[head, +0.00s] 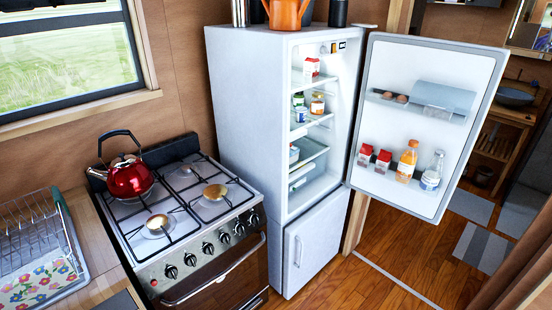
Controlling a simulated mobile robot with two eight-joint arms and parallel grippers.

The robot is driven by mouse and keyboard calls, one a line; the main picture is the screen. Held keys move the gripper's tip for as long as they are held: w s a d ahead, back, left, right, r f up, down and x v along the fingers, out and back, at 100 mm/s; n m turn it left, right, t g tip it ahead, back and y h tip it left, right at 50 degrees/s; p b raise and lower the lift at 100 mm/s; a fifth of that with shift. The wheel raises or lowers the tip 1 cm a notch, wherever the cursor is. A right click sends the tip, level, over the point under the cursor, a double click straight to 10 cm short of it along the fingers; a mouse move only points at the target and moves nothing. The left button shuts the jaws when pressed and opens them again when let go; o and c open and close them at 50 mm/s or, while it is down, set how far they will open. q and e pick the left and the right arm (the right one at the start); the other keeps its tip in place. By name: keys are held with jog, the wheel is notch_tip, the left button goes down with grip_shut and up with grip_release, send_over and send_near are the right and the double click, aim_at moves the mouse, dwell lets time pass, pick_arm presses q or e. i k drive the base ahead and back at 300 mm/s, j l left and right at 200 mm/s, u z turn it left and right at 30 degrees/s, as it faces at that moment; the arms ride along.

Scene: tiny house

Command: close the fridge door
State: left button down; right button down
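A white fridge (247,110) stands in the middle of the head view, right of the stove. Its upper door (385,147) is wide open, swung out to the right, with its inner side facing me. The door's shelves hold a milk-like bottle (432,172), an orange bottle (407,160) and small red-and-white cartons (365,155). Cartons and jars (317,103) stand on the inner shelves. The lower door (316,240) is shut. The outer face of the upper door is hidden. Neither of my grippers shows in the head view.
A gas stove (212,247) with a red kettle (129,177) stands left of the fridge. A dish rack (38,240) is on the counter at far left. An orange watering can (286,12) stands on the fridge. Wooden floor (385,280) is clear in front of the fridge; a dark brown edge is at lower right.

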aim_at(394, 63)
jog(key=i+l+z, duration=0.1)
jog(key=i+l, duration=0.25)
jog(key=l, duration=0.2)
jog(key=i+l, duration=0.35)
jog(key=l, duration=0.15)
jog(key=i+l+z, duration=0.15)
jog(key=i+l, duration=0.2)
jog(key=l, duration=0.2)
